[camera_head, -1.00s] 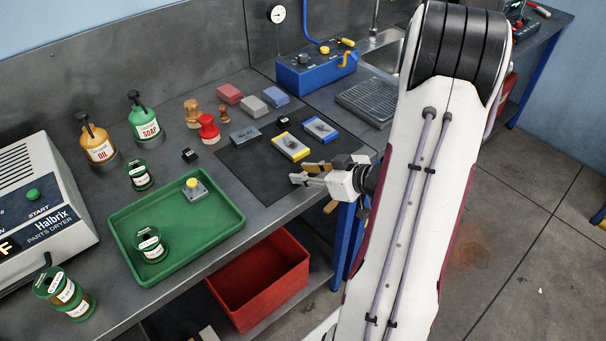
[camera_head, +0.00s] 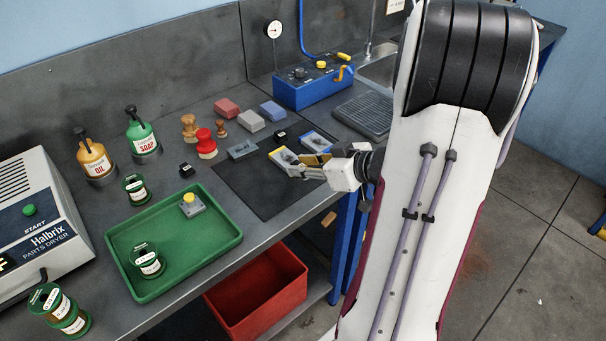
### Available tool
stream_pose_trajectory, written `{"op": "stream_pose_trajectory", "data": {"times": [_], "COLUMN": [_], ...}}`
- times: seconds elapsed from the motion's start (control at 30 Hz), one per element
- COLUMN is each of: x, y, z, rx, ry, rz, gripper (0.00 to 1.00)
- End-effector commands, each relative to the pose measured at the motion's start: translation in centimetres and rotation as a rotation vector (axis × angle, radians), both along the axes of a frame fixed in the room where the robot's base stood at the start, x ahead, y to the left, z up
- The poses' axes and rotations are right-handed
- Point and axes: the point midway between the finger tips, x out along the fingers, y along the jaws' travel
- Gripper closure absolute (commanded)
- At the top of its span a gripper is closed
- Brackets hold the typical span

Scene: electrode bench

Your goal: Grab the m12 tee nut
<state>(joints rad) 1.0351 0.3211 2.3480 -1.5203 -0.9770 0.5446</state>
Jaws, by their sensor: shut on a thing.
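A yellow-edged plate (camera_head: 275,156) with a small grey metal piece (camera_head: 290,157) on it lies on the dark mat. I take this grey piece to be the m12 tee nut, but it is too small to be sure. My gripper (camera_head: 298,167) reaches in from the right, low over the near right side of the plate. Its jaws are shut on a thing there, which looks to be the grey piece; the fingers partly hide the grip. A similar blue-edged plate (camera_head: 320,139) lies just behind, close to my gripper.
A grey block (camera_head: 242,150) and a small black piece (camera_head: 281,135) lie near the plates. Stamps, coloured blocks and a blue box (camera_head: 312,87) stand behind. A green tray (camera_head: 215,252) is at left; a red bin (camera_head: 258,295) sits below. The mat's front (camera_head: 262,195) is clear.

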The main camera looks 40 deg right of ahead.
Motion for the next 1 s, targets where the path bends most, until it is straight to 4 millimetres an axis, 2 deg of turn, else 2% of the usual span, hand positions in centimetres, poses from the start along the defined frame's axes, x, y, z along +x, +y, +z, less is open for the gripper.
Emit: {"op": "stream_pose_trajectory", "data": {"times": [0.1, 0.3, 1.0], "x": [0.0, 0.0, 0.0], "y": [0.0, 0.0, 0.0], "z": [1.2, 2.3, 2.5], "rx": [-0.004, -0.002, 0.000], "ry": [-0.002, -0.001, 0.000], "rz": [0.001, 0.000, 0.000], "gripper": [1.00, 1.00, 1.00]}}
